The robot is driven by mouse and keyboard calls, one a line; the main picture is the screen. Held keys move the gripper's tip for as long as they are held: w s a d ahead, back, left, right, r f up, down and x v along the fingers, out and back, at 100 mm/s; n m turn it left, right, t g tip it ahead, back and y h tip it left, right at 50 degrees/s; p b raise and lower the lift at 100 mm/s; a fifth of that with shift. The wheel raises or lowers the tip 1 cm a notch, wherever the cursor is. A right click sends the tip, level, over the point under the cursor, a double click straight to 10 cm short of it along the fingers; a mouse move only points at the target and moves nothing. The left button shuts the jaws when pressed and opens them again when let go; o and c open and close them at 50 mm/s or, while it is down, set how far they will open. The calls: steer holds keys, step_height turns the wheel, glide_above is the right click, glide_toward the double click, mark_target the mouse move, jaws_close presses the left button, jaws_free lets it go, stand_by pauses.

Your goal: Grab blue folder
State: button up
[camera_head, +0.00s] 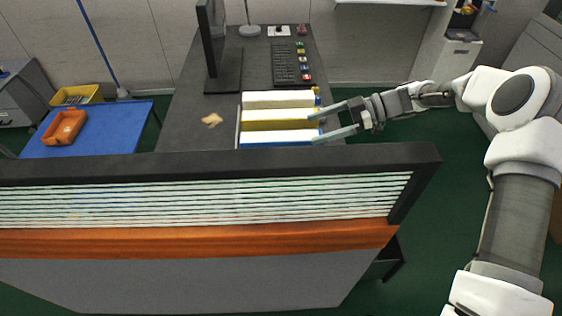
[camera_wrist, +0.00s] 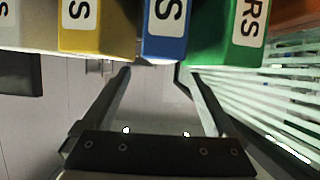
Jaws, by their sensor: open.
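The blue folder (camera_head: 285,145) stands in a row of folders on the dark desk, just behind the partition's top edge. In the wrist view the blue folder (camera_wrist: 165,42) shows its spine between a yellow folder (camera_wrist: 97,40) on the left and a green folder (camera_wrist: 237,45) on the right. My gripper (camera_head: 314,128) is open and empty at the right end of the row. In the wrist view my gripper (camera_wrist: 154,67) has its fingertips on either side of the blue spine's lower edge; whether they touch any folder cannot be told.
A black-framed partition (camera_head: 250,156) with pale slats stands in front of the desk and hides its near part. A monitor (camera_head: 211,45) and a keyboard (camera_head: 286,68) are on the desk (camera_head: 185,125). A blue table (camera_head: 100,135) with an orange tray (camera_head: 64,128) is at left.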

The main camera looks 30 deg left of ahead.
mark_target(285, 136)
steer(key=x, duration=0.5)
steer(key=shift+r+p+x, duration=0.15)
steer(key=shift+p+x, duration=0.25)
steer(key=shift+x, duration=0.95)
steer(key=shift+r+p+x, duration=0.1)
steer(key=shift+p+x, duration=0.25)
steer(key=shift+x, duration=0.95)
steer(key=shift+s, duration=0.1)
jaws_close()
steer(key=shift+a+r, duration=0.1)
